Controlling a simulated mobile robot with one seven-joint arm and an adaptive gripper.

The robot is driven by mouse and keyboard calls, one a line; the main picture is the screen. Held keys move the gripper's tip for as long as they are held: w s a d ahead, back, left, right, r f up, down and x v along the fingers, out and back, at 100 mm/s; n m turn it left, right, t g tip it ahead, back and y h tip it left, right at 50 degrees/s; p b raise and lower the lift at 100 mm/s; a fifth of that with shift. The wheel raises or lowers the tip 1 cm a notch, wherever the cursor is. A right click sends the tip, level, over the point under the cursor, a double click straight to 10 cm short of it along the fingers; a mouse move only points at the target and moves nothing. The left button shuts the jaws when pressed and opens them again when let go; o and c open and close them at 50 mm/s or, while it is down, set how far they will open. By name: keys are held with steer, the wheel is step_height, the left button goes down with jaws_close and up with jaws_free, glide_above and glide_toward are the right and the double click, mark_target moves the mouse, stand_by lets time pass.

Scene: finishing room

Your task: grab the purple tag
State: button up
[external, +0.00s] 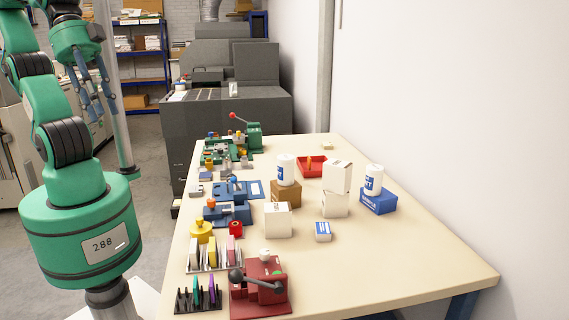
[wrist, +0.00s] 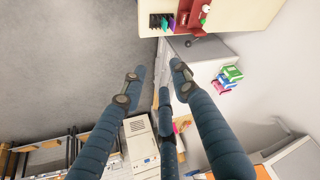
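The purple tag (external: 211,289) stands upright in a dark slotted rack (external: 184,307) at the near left corner of the table, beside a teal tag (external: 196,291). In the wrist view the purple tag (wrist: 171,22) shows small at the top, next to a red device. My gripper (external: 97,108) is raised to the left of the table, well apart from the tag, with its fingers pointing down. In the wrist view its fingers (wrist: 158,82) are spread, with nothing between them.
A red press (external: 260,287) with a black-knobbed lever stands right of the rack. Another rack (external: 226,265) with white, yellow and pink tags is just behind. Boxes, white bottles and blue devices fill the table's middle. The table's right front is clear.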

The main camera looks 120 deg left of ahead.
steer(key=shift+c, duration=1)
steer(key=w+a+f+n+g+p, duration=0.1)
steer(key=w+f+n+g, duration=0.1)
steer(key=w+f+n, duration=0.4)
steer(key=w+a+f+n+g, duration=0.1)
steer(key=w+f+n, duration=0.2)
steer(key=w+n, duration=0.6)
steer(key=w+a+f+n+g, duration=0.1)
steer(key=w+a+f+n, duration=0.1)
steer(key=w+f+n, duration=0.3)
steer(key=w+a+f+n+g, duration=0.1)
steer(key=w+f+n, duration=0.4)
steer(key=f, duration=0.8)
steer(key=shift+w+a+n+g+p, duration=0.3)
steer(key=shift+a+n+p, duration=0.1)
steer(key=shift+n, duration=0.6)
steer(key=shift+f, duration=0.15)
